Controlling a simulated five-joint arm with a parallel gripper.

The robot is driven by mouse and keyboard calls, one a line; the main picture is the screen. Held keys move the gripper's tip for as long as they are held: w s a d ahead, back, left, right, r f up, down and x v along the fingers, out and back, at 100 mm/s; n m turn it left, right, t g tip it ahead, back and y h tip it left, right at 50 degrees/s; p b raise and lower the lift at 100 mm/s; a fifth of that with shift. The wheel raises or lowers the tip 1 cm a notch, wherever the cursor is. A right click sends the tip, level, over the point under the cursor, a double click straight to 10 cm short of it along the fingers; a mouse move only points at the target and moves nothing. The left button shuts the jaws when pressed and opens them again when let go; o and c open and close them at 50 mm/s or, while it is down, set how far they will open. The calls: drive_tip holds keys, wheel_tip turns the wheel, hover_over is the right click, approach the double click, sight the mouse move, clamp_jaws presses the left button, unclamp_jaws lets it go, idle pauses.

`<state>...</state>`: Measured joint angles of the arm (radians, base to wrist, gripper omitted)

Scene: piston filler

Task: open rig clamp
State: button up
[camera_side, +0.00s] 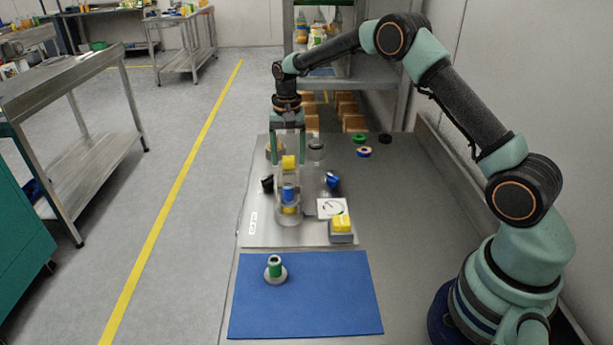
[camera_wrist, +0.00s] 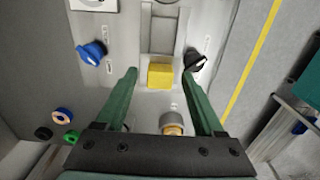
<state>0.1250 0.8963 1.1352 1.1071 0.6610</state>
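The filler rig (camera_side: 288,212) stands on a grey metal plate on the bench. A yellow block (camera_side: 289,162) shows on the rig's upper part; it also shows in the wrist view (camera_wrist: 160,76). My gripper (camera_side: 287,150) points down over the rig. In the wrist view its green fingers (camera_wrist: 159,72) are spread wide, with the yellow block between their tips and visible gaps on both sides. A black knob (camera_side: 267,184) is left of the rig and a blue knob (camera_side: 332,179) right of it. I cannot tell which part is the clamp.
A yellow-topped button box (camera_side: 342,224) and a white dial panel (camera_side: 331,208) sit at the plate's right. A green-and-grey part (camera_side: 275,268) stands on the blue mat (camera_side: 310,310) in front. Several coloured rings (camera_side: 363,152) lie behind right. Bench at right is clear.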

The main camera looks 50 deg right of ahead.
sight(289, 158)
wheel_tip(289, 158, up, 12)
idle(0.6)
drive_tip(key=shift+r, duration=0.15)
drive_tip(key=s+a+r+n+t, duration=0.3)
drive_tip(key=s+a+r+n, duration=0.15)
drive_tip(key=s+r, duration=0.6)
drive_tip(key=s+a+f+n+t, duration=0.1)
drive_tip(key=s+f+n, duration=0.1)
drive_tip(key=s, duration=0.5)
drive_tip(key=s+a+f+n+t, duration=0.1)
drive_tip(key=s+f+n, duration=0.1)
drive_tip(key=s, duration=0.5)
drive_tip(key=shift+s+f+t, duration=0.2)
drive_tip(key=shift+f+t, duration=0.1)
drive_tip(key=shift+f, duration=0.6)
